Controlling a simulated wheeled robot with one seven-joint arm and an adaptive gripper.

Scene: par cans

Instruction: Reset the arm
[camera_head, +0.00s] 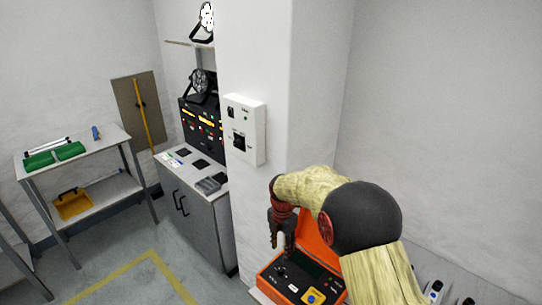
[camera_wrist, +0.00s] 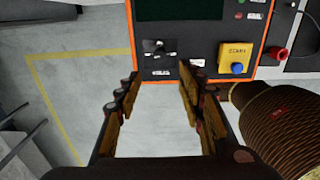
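My gripper (camera_head: 283,243) points down over an orange control case (camera_head: 262,277) in the head view. In the wrist view my gripper (camera_wrist: 158,76) has its two fingers apart, with nothing held between them. The case's dark panel, edged in orange (camera_wrist: 131,40), lies beyond the fingertips. It carries a small black switch or knob (camera_wrist: 158,47) and a yellow box with a blue button (camera_wrist: 237,67). I cannot tell whether the fingertips touch the panel. My arm hides part of the case and its raised orange lid (camera_head: 312,240) in the head view.
A white wall box (camera_head: 245,130) hangs on the pillar left of my arm. A grey cabinet (camera_head: 195,215) with a rack of lit panels (camera_head: 203,128) stands behind. A shelf table (camera_head: 100,143) holds green items. Floor with yellow lines (camera_head: 155,253) is clear at left.

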